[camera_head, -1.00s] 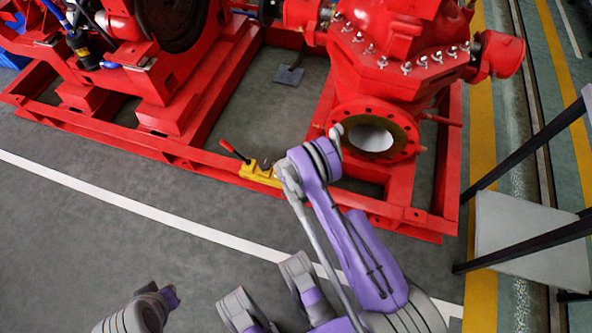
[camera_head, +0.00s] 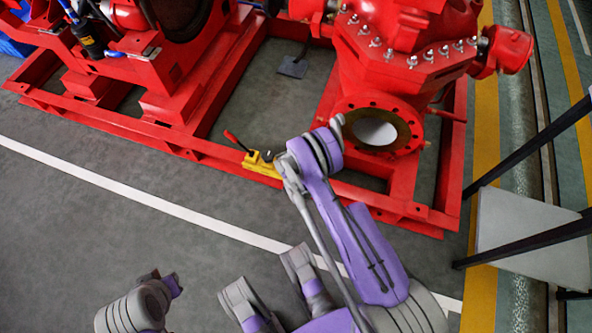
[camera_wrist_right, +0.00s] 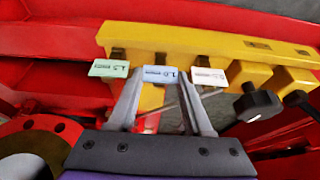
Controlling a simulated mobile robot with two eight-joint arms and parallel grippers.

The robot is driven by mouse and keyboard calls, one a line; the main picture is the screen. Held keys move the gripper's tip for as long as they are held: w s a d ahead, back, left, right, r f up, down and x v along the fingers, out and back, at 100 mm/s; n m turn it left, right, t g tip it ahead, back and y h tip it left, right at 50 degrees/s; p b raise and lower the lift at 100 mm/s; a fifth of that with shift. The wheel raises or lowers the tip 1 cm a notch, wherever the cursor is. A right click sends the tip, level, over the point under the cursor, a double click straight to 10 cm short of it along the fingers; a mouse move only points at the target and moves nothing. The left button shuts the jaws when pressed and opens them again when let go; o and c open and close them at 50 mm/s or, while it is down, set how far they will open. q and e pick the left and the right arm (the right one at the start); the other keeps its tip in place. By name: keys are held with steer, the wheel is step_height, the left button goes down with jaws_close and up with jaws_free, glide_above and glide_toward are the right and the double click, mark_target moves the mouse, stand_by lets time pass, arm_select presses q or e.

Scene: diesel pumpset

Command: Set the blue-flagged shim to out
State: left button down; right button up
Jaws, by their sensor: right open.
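The blue-flagged shim (camera_wrist_right: 159,75) shows a pale blue flag marked 1.0 in the right wrist view. It sits in the middle of a row of flags along a yellow block (camera_wrist_right: 215,45). My right gripper (camera_wrist_right: 160,88) is open, with one finger on each side of the blue flag and a visible gap to it. I cannot tell how far the fingertips reach past the flag. In the head view the yellow block (camera_head: 262,166) is partly hidden by my right arm, and the blue flag cannot be seen.
A green flag (camera_wrist_right: 108,69) is left of the blue one and a white flag (camera_wrist_right: 208,77) is right, both close to my fingers. A black knob (camera_wrist_right: 257,103) is at the right. The red pumpset frame (camera_head: 185,150) surrounds the block. A stand (camera_head: 530,235) is at right.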

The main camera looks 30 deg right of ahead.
steer(key=p+v, duration=0.2)
steer(key=v, duration=0.7)
steer(key=shift+r, duration=0.3)
steer(key=shift+s, duration=0.15)
